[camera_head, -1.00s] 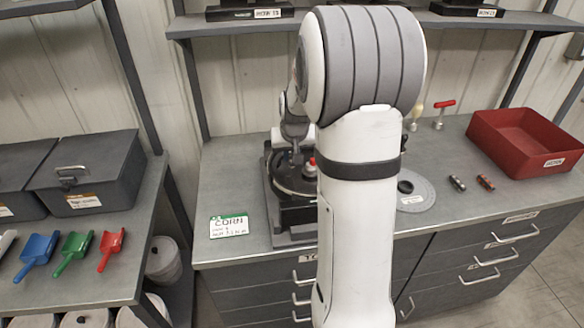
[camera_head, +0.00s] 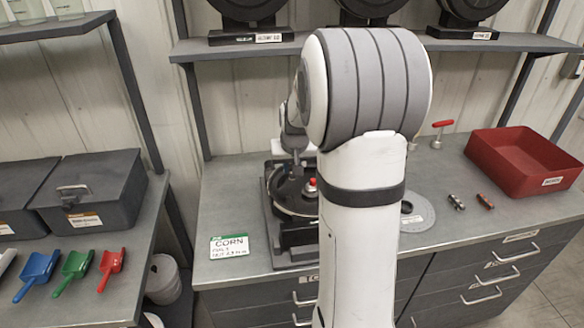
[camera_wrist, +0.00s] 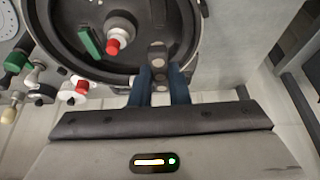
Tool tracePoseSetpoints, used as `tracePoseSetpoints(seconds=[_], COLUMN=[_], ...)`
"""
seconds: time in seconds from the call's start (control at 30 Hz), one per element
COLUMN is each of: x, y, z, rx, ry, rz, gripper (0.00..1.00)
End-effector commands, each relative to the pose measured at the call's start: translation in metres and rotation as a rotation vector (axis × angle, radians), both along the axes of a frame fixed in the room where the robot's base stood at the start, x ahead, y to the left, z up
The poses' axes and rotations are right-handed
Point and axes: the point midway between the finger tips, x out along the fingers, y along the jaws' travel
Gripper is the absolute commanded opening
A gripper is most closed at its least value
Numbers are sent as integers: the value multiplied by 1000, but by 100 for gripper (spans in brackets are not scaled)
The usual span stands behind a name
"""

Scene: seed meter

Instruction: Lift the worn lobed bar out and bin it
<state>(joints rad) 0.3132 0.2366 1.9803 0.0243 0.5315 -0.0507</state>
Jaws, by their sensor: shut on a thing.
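The open round seed meter (camera_head: 283,208) sits on the bench, partly hidden behind my arm. In the wrist view its dark bowl (camera_wrist: 50,55) holds a red-tipped white knob (camera_wrist: 113,46) and a green block (camera_wrist: 90,42). My gripper (camera_wrist: 163,88) is at the bowl's near rim, its blue fingers shut on a dark bar with pale round spots (camera_wrist: 158,55), seemingly the worn lobed bar. I cannot tell whether it is clear of the bowl. The red bin (camera_head: 524,158) stands at the bench's right end.
Two small bars, one grey (camera_head: 456,202) and one red-marked (camera_head: 485,201), lie left of the bin. A red-handled tool (camera_head: 440,133) stands behind them. A CORN card (camera_head: 229,246) lies left of the meter. Coloured scoops (camera_head: 75,268) lie on the left bench.

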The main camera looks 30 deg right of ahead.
Motion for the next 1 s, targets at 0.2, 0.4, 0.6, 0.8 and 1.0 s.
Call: tracePoseSetpoints(seconds=[0.2, 0.4, 0.6, 0.8, 1.0], x=[0, 0, 0, 0, 0], y=[0, 0, 0, 0, 0], z=[13, 23, 33, 43, 47], rx=[0, 0, 0, 0, 0], ry=[1, 0, 0, 0, 0], rz=[0, 0, 0, 0, 0], gripper=[0, 0, 0, 0, 0])
